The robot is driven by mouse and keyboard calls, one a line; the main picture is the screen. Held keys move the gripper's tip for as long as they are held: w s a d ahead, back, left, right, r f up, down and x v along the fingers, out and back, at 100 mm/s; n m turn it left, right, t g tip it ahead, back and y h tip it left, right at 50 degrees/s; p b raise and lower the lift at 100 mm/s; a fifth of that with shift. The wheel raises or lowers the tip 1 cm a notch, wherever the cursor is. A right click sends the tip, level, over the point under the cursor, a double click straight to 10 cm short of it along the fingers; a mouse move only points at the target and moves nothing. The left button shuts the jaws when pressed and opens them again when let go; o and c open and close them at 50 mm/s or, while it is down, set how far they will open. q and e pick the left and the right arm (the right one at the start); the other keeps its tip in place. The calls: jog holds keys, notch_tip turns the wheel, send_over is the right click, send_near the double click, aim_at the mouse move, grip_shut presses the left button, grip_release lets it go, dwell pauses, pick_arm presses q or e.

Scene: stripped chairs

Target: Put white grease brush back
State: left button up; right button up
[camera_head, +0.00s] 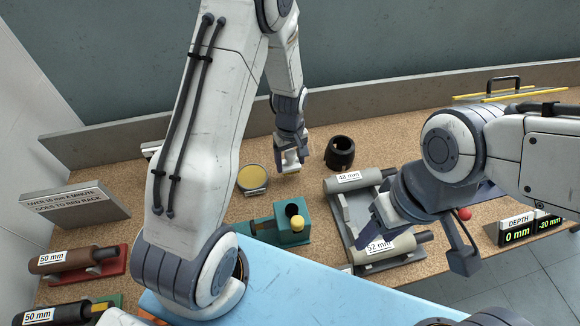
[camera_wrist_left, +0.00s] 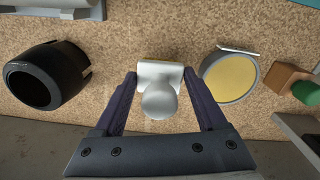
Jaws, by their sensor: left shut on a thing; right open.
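My left gripper (camera_head: 290,164) is shut on the white grease brush (camera_wrist_left: 158,92). In the left wrist view the brush's rounded white knob and flat white body sit between the two fingers of the gripper (camera_wrist_left: 160,98). In the head view only a small pale and yellowish part of the brush shows below the fingers. A black cup (camera_head: 340,152) is to its right, and a round tin with a yellow top (camera_head: 252,178) is to its left. I cannot tell if the brush touches the table. My right gripper (camera_head: 425,245) is open near the cylinder marked 52 mm (camera_head: 385,250).
A grey rack (camera_head: 345,218) holds cylinders marked 48 mm (camera_head: 350,181) and 52 mm. A green fixture (camera_head: 292,222) stands in front of the tin. Red rack (camera_head: 110,268) and sign (camera_head: 85,203) are at left; a depth display (camera_head: 520,228) is at right.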

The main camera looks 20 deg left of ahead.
aim_at(291, 164)
pick_arm(q)
notch_tip(291, 164, down, 3)
jog(key=shift+f+p, duration=0.2)
jog(key=shift+p, duration=0.15)
jog(key=shift+f, duration=0.15)
jog(key=shift+f, duration=0.1)
jog(key=shift+f, duration=0.15)
jog(key=o, duration=1.2)
jog(key=shift+o, duration=0.2)
jog(key=shift+r, duration=0.2)
